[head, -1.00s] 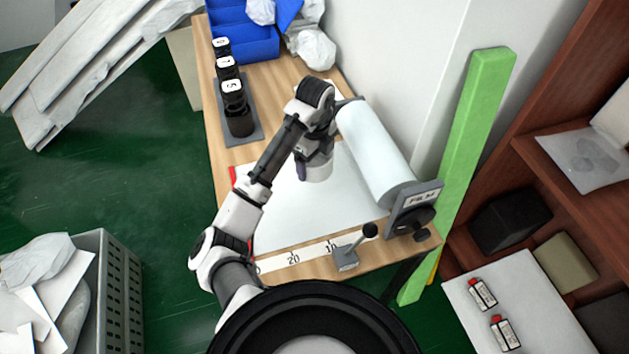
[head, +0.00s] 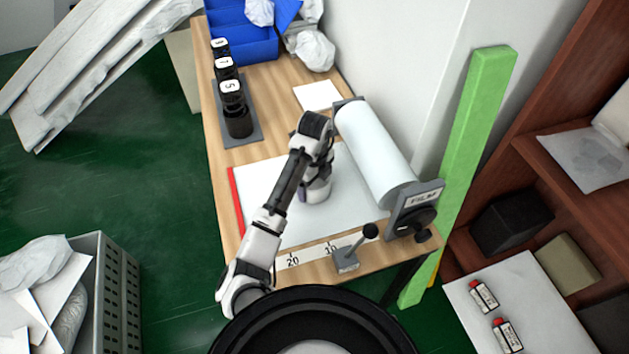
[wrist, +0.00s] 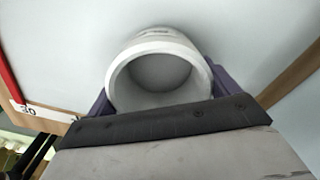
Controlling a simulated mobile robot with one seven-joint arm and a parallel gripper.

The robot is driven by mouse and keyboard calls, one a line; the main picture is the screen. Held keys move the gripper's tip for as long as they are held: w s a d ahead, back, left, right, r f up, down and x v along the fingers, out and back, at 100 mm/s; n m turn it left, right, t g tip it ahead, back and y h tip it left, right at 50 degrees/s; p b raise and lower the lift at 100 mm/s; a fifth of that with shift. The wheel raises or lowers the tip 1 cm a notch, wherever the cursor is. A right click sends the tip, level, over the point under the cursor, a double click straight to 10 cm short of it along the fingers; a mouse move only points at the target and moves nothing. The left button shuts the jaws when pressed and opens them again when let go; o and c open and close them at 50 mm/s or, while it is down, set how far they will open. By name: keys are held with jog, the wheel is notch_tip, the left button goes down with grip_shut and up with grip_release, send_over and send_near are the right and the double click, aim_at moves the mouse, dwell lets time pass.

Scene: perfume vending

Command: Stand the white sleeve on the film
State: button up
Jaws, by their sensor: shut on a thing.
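The white sleeve (wrist: 155,50) is a short hollow tube, seen through its open end in the wrist view. My gripper (head: 315,191) is shut on it, with purple fingers on both sides of it in the wrist view. In the head view, gripper and sleeve are over the pale film sheet (head: 265,190) spread on the wooden table; my gripper hides most of the sleeve there. The sleeve looks roughly upright. I cannot tell whether its lower end touches the film. The film roll (head: 375,150) lies on its holder to the right.
A ruler strip (head: 310,254) and a lever with a black knob (head: 369,231) are at the near edge. A dark rack (head: 240,127) with black numbered cylinders stands at back left. Blue bins (head: 245,47) and a white card (head: 317,95) are behind. A red strip (head: 237,200) edges the film.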

aim_at(315, 188)
jog(key=shift+f, duration=0.25)
jog(key=o, duration=0.8)
jog(key=shift+r, duration=0.1)
jog(key=shift+c, duration=0.2)
notch_tip(315, 188, up, 12)
jog(key=p, duration=0.1)
jog(key=shift+r, duration=0.2)
